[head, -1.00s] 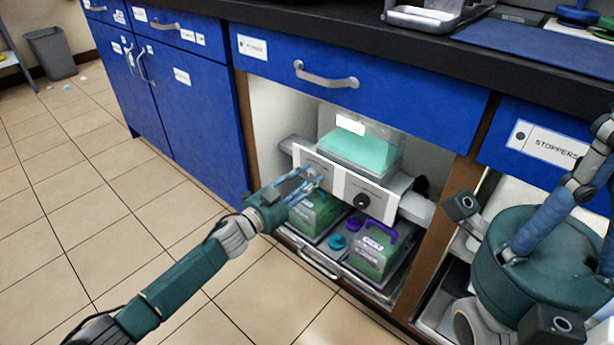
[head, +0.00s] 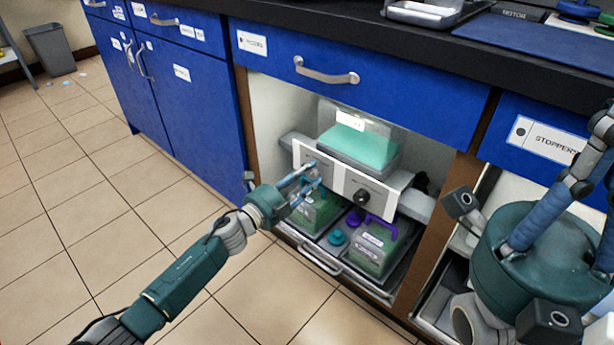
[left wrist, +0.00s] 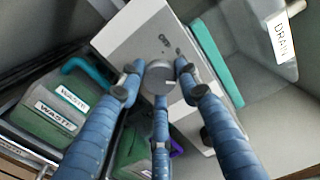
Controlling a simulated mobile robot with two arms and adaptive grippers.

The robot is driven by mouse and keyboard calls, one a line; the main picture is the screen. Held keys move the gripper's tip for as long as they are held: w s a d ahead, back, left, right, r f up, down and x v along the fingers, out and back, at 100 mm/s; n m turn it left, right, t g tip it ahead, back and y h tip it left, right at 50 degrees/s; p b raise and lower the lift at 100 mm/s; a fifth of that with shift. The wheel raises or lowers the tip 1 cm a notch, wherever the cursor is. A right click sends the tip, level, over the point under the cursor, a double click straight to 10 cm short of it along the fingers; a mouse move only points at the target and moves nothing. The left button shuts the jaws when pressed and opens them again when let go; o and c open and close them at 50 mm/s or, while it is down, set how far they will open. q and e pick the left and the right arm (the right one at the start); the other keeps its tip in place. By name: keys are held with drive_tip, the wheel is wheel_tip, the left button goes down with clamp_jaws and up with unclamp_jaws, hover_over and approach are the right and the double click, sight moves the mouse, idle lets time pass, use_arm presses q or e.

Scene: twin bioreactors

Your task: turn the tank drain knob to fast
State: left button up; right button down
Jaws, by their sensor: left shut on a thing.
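A white control panel (head: 329,168) inside the open cabinet bay carries two knobs. The right one is a black knob (head: 362,196). The left one is a grey round knob (left wrist: 158,77), mostly hidden behind my fingers in the head view. The panel's print is too small to read. My left gripper (head: 314,172) is at the left half of the panel. In the left wrist view its blue fingers (left wrist: 158,84) are closed around the grey knob. A clear tank (head: 361,140) with turquoise liquid stands just behind the panel, with a "DRAIN" label (left wrist: 281,38) in the wrist view.
Below the panel, green waste containers (head: 372,250) with purple and teal handles stand in a tray. A blue drawer (head: 400,92) and dark countertop (head: 330,22) overhang the bay. A wooden divider (head: 435,240) borders it on the right.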

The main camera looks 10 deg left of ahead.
use_arm(q)
drive_tip(key=shift+a+m, duration=0.15)
drive_tip(key=shift+m, duration=0.45)
drive_tip(key=o, duration=1.2)
drive_tip(key=v, duration=1.2)
drive_tip(key=shift+f, duration=0.1)
